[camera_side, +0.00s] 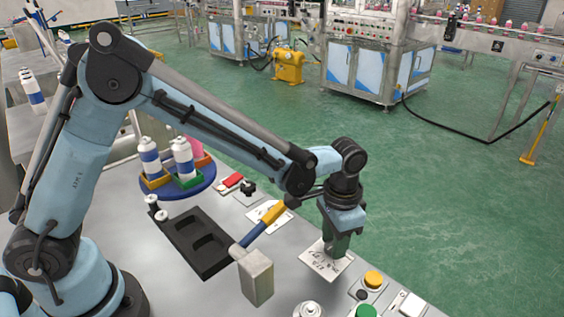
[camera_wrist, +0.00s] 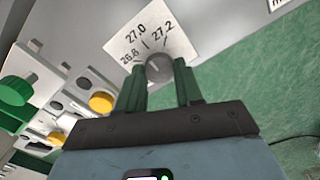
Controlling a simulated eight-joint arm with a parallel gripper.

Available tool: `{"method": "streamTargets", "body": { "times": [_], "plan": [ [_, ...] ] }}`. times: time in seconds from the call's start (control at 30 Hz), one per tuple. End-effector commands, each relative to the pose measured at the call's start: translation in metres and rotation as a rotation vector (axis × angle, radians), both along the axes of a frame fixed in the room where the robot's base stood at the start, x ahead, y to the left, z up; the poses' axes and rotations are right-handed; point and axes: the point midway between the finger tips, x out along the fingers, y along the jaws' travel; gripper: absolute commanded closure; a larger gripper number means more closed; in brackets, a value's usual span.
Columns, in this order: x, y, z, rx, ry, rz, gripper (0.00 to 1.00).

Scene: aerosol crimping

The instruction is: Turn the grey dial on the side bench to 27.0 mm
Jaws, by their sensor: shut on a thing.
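The grey dial (camera_wrist: 158,68) is a small round knob on a white scale card (camera_wrist: 130,38), which also shows on the bench in the side view (camera_side: 322,270). The card reads 26.8, 27.0 and 27.2, with short tick lines by the numbers. My gripper (camera_wrist: 160,78) has its two green fingers shut on the dial, one on each side. In the side view my gripper (camera_side: 335,245) points down over the card and hides the dial. I cannot make out a pointer on the dial, so its exact setting is unclear.
A yellow button (camera_side: 373,279) and a green button (camera_side: 366,311) are close by. A grey block (camera_side: 255,277) with a blue and yellow handle, a black tray (camera_side: 190,253) and a blue turntable (camera_side: 178,190) with cans stand left. The bench edge is near the card.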

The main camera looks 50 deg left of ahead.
Motion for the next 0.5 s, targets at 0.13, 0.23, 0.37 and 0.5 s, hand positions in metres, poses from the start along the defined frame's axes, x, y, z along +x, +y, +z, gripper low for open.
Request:
{"method": "streamTargets", "body": {
  "times": [0.13, 0.23, 0.37, 0.5],
  "plan": [
    [0.0004, -0.0004, 0.0005, -0.001, 0.0, 0.014, 0.95],
    [0.0004, -0.0004, 0.0005, -0.001, 0.0, 0.016, 0.95],
    [0.0004, -0.0004, 0.0006, -0.002, -0.001, 0.016, 0.95],
    [0.0005, -0.0005, 0.0006, -0.001, -0.002, 0.015, 0.6]
  ]
}}
